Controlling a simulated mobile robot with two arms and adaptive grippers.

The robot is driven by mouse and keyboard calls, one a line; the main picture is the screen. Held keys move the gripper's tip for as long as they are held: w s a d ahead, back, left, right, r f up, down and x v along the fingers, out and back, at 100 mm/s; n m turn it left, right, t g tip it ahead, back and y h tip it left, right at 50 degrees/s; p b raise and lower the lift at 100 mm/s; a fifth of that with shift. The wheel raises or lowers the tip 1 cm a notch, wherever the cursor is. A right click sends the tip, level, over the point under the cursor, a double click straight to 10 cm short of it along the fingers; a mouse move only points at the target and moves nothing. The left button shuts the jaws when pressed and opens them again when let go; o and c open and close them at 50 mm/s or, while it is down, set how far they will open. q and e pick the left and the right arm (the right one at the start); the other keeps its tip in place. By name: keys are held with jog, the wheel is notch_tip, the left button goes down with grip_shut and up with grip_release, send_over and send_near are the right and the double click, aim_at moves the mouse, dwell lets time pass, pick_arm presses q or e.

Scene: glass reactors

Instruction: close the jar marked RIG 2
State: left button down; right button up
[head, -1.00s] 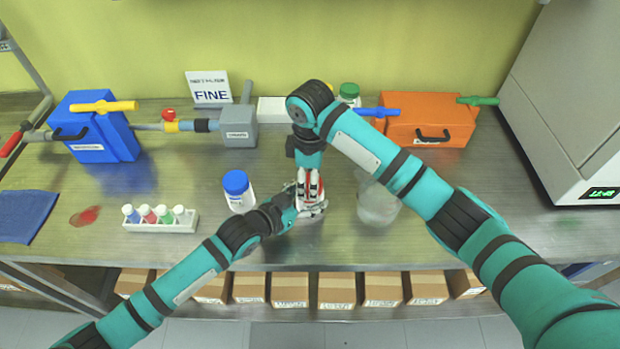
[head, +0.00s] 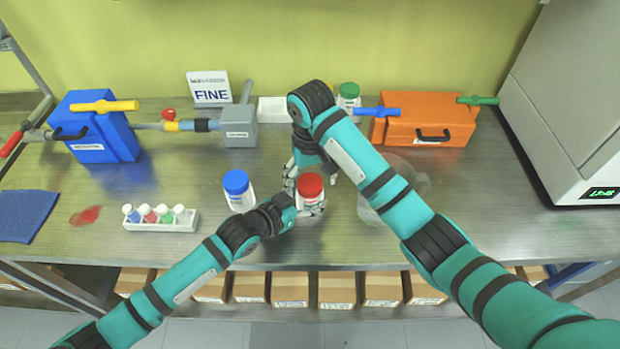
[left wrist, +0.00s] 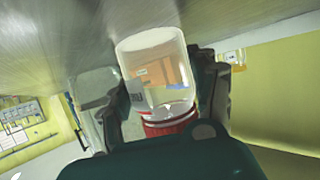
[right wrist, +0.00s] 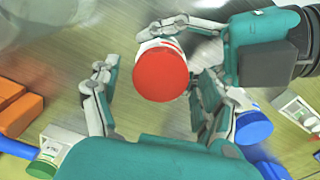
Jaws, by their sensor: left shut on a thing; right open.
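A clear jar (left wrist: 155,65) with a red lid (head: 310,186) is near the middle front of the bench. My left gripper (head: 302,208) is shut around the jar's side from the left. In the left wrist view the jar appears upside down, with the red lid (left wrist: 170,126) on its mouth. I cannot read its label or tell how tight the lid is. My right gripper (head: 308,163) is open just behind the jar in the head view. In the right wrist view the lid (right wrist: 160,75) shows between its spread fingers, apparently not gripped.
A blue-lidded jar (head: 238,190) stands close left of the held jar. A vial rack (head: 160,222) is further left. A transparent vessel (head: 388,190) stands to the right, partly behind my right arm. A green-lidded jar (head: 348,95) and an orange box (head: 430,118) are behind.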

notch_tip(320, 180, up, 12)
dwell(0.6)
pick_arm(q)
jog(key=shift+c, duration=1.2)
grip_release()
jog(key=v, duration=1.2)
